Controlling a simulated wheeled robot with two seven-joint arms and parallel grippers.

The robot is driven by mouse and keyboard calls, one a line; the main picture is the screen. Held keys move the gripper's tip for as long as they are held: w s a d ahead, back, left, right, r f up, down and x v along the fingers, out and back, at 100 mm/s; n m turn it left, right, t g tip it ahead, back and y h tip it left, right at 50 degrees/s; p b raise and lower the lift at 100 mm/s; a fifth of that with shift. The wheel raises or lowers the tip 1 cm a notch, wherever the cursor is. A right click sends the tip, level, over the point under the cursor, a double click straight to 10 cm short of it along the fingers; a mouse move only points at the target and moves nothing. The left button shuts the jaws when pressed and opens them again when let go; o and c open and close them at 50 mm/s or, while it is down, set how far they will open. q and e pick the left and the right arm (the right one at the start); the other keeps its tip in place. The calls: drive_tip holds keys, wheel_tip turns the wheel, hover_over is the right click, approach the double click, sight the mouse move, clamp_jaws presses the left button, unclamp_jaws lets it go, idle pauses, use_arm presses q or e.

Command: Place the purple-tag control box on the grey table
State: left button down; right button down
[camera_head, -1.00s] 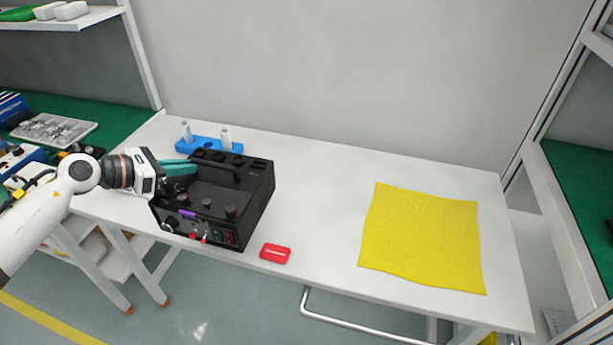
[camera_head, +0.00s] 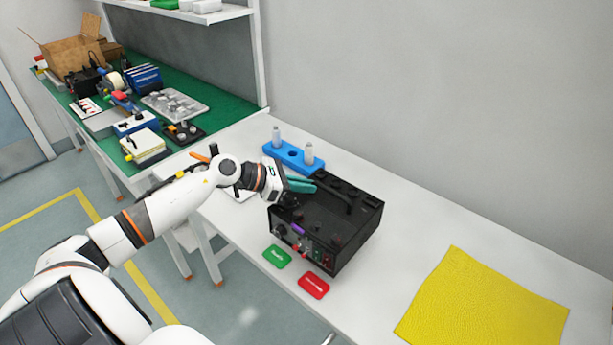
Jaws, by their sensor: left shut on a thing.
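The black control box (camera_head: 345,228) has a small purple tag (camera_head: 298,229) on its front panel, beside knobs and red and green parts. It is over the pale grey table (camera_head: 400,225). I cannot tell whether its underside touches the top. My left gripper (camera_head: 304,186) comes in from the left with teal fingers and is shut on the box at its upper left, near the handle. The exact grip point is partly hidden. My right gripper is not in view.
A green card (camera_head: 277,257) and a red card (camera_head: 314,285) lie in front of the box. A blue rack (camera_head: 292,156) with two pale bottles stands behind. A yellow cloth (camera_head: 485,307) lies at the right. The cluttered green-topped bench (camera_head: 228,110) is at the left.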

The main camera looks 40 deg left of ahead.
sight(304, 195)
use_arm(q)
drive_tip(key=shift+w+f, duration=0.1)
drive_tip(key=shift+f, duration=1.55)
drive_tip(key=c, duration=1.9)
unclamp_jaws()
drive_tip(key=shift+f, duration=0.3)
drive_tip(key=o, duration=0.3)
drive_tip(key=shift+s+d, duration=0.1)
drive_tip(key=shift+s, duration=0.1)
drive_tip(key=shift+o, duration=0.5)
drive_tip(key=shift+r, duration=0.1)
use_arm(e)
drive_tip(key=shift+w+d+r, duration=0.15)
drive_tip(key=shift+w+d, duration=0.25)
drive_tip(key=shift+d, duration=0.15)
